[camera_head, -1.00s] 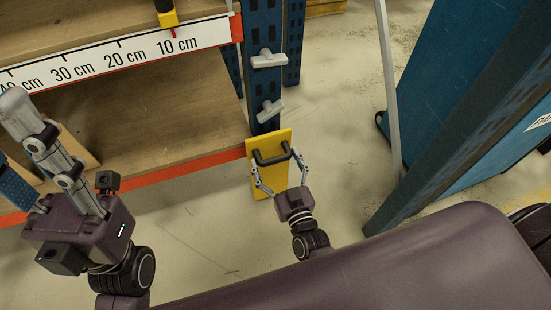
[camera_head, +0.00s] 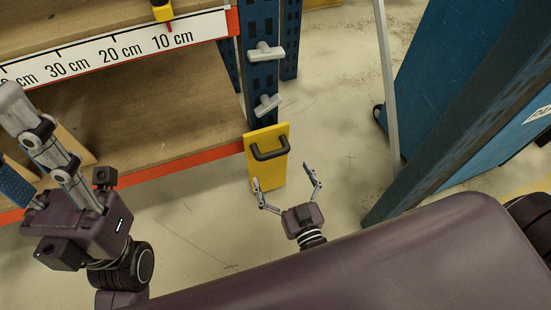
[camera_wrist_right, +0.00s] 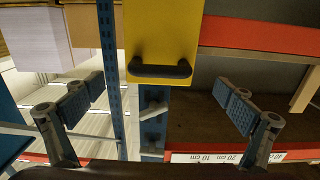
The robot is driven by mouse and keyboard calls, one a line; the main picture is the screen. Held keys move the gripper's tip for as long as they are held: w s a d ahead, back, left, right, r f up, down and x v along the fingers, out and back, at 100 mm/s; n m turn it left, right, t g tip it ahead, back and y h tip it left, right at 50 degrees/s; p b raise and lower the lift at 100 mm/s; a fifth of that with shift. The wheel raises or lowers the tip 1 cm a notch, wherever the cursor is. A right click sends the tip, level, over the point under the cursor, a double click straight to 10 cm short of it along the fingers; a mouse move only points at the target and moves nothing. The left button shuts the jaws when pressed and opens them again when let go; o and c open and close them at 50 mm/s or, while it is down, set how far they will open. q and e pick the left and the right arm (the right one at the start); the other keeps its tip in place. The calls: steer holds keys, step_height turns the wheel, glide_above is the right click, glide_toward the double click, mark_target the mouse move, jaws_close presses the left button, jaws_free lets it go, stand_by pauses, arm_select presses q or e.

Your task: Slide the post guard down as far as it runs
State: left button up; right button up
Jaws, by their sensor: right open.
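The post guard (camera_head: 265,176) is a yellow plate with a black handle (camera_head: 270,152), at the low part of the blue rack post (camera_head: 259,77). I cannot tell whether its lower edge touches the floor. My right gripper (camera_head: 284,178) is open and empty, in front of the guard, its fingers clear of the handle. In the right wrist view the yellow plate (camera_wrist_right: 163,28) and handle (camera_wrist_right: 160,71) show between my spread fingers (camera_wrist_right: 158,85). My left gripper (camera_head: 30,150) is at the left; its finger spacing is unclear.
Two grey T-shaped pieces (camera_head: 266,52) (camera_head: 268,105) stick out of the post above the guard. Wooden shelves with an orange beam (camera_head: 185,165) and a centimetre scale (camera_head: 115,47) are to the left. A blue panel (camera_head: 455,70) stands at the right. Bare floor lies between.

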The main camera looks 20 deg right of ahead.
steer(key=s, duration=0.5)
steer(key=shift+s+d, duration=0.1)
steer(key=shift+s, duration=0.2)
